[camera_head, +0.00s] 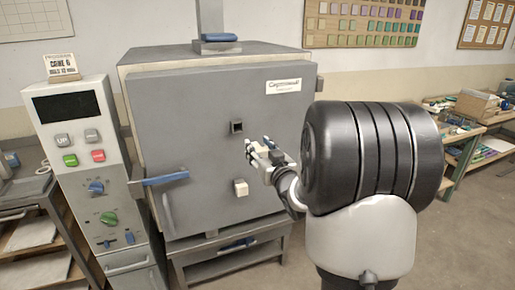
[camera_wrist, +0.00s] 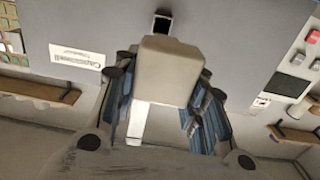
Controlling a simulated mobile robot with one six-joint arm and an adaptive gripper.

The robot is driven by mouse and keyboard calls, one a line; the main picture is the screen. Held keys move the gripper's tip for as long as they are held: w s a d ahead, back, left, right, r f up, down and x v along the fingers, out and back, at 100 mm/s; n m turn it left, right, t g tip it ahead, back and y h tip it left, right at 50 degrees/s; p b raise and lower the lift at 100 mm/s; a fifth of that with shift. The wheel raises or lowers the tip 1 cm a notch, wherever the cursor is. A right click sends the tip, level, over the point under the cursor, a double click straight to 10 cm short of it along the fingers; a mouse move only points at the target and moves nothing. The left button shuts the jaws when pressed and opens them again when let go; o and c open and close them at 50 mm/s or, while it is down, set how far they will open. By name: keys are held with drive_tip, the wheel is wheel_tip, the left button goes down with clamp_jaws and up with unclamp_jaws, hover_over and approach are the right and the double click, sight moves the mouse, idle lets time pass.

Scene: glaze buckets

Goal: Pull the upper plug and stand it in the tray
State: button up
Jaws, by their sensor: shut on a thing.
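My gripper (camera_head: 257,147) is shut on a pale, blocky plug (camera_wrist: 168,72). The plug is in front of the grey kiln door (camera_head: 200,105), between the blue-grey fingers in the wrist view. The upper hole (camera_head: 237,127) in the door is open and dark; it also shows just beyond the plug in the wrist view (camera_wrist: 162,24). The plug appears clear of the hole. The lower plug (camera_head: 241,188) is seated in the door below. I cannot make out a tray for certain in either view.
A control cabinet (camera_head: 82,150) with buttons and knobs stands left of the kiln. A blue door handle (camera_head: 165,178) sticks out at the door's left. Shelves with tools (camera_head: 470,140) stand at the right. Open floor (camera_head: 475,220) lies at the lower right.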

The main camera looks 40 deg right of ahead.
drive_tip(key=shift+b+v, duration=0.5)
drive_tip(key=shift+v, duration=2.65)
